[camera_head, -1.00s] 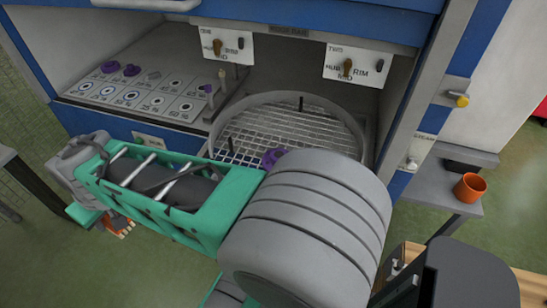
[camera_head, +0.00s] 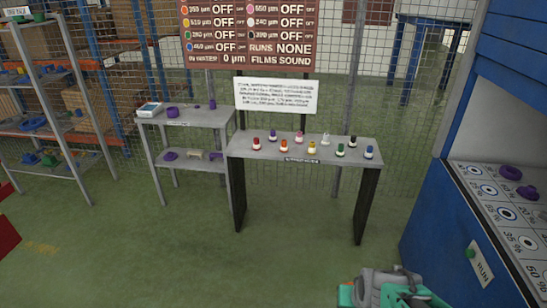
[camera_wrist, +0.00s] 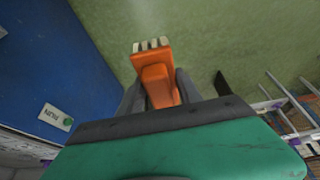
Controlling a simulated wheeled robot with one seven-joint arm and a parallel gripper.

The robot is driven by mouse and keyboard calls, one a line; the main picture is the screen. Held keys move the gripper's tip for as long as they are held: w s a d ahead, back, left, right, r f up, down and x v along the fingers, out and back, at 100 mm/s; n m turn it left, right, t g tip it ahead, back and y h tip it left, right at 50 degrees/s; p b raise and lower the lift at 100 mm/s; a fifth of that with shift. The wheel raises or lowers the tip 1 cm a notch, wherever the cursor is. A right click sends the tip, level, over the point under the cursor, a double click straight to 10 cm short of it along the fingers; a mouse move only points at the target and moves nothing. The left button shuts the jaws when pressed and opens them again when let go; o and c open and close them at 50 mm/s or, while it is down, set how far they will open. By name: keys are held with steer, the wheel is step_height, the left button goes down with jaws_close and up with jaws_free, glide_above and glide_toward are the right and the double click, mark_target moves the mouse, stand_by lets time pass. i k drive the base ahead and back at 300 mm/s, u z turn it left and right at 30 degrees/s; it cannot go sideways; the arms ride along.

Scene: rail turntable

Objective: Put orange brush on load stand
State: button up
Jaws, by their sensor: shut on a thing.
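In the wrist view the orange brush (camera_wrist: 156,80) is held between the dark fingers of my gripper (camera_wrist: 160,92). Its pale bristles point away from my palm, over green floor. My gripper is shut on its body. In the head view only part of my grey and green arm shows at the bottom right, and the brush is not visible there. I cannot tell which stand in view is the load stand, as no such label is readable.
A grey table (camera_head: 335,150) with several small coloured bottles stands ahead. A smaller table (camera_head: 190,116) with purple items is left of it, and a shelf rack (camera_head: 50,143) at far left. The blue machine (camera_head: 445,205) with a RUN button is at right. Green floor between is clear.

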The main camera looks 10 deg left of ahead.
mark_target(206, 117)
steer(key=u, duration=0.9)
steer(key=i, duration=1.05)
steer(key=u, duration=1.15)
steer(key=i, duration=1.7)
steer(key=z, duration=0.55)
steer(key=i, duration=1.55)
steer(key=z, duration=0.75)
